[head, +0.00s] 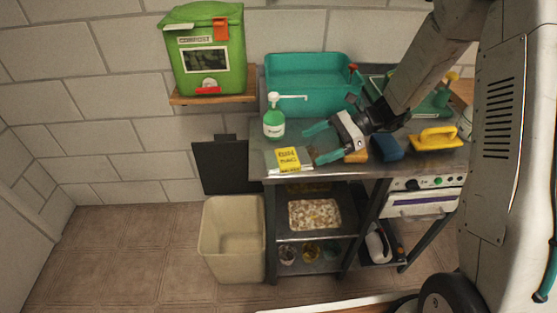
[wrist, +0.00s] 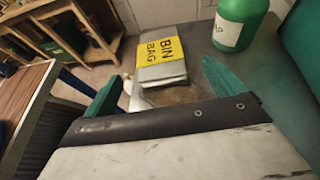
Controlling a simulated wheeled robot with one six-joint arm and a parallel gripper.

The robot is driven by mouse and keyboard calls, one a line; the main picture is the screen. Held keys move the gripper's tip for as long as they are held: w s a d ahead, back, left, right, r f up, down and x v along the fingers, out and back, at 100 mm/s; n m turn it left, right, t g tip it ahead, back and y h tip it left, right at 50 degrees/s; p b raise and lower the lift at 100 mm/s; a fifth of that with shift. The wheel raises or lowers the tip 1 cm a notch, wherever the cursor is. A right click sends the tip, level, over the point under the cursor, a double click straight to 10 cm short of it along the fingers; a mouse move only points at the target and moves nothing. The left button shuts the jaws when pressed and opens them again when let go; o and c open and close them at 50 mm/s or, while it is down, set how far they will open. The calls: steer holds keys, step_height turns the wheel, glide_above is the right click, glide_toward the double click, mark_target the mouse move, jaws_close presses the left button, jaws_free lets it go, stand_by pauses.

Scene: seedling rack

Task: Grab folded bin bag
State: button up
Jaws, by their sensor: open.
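The folded bin bag (head: 289,160) is a flat grey packet with a yellow band. It lies on the metal counter near its front left corner. In the wrist view the bin bag (wrist: 162,58) lies ahead of my fingers, and its band reads "BIN BAG". My gripper (head: 316,143) is open, with teal fingertips, just to the right of the bag. In the wrist view my gripper (wrist: 160,85) has its fingers spread with nothing held between them. The bag's near end sits close to the gap between the fingertips.
A green soap bottle (head: 274,122) stands right behind the bag; it also shows in the wrist view (wrist: 236,25). A teal basin (head: 300,85) is behind it. A blue sponge (head: 386,147) and yellow-handled brush (head: 436,138) lie right. A beige bin (head: 232,240) stands on the floor, lower left.

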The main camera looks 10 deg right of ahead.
mark_target(290, 157)
steer(key=x, duration=0.7)
steer(key=shift+a+f, duration=0.2)
steer(key=shift+a, duration=0.15)
steer(key=c, duration=1)
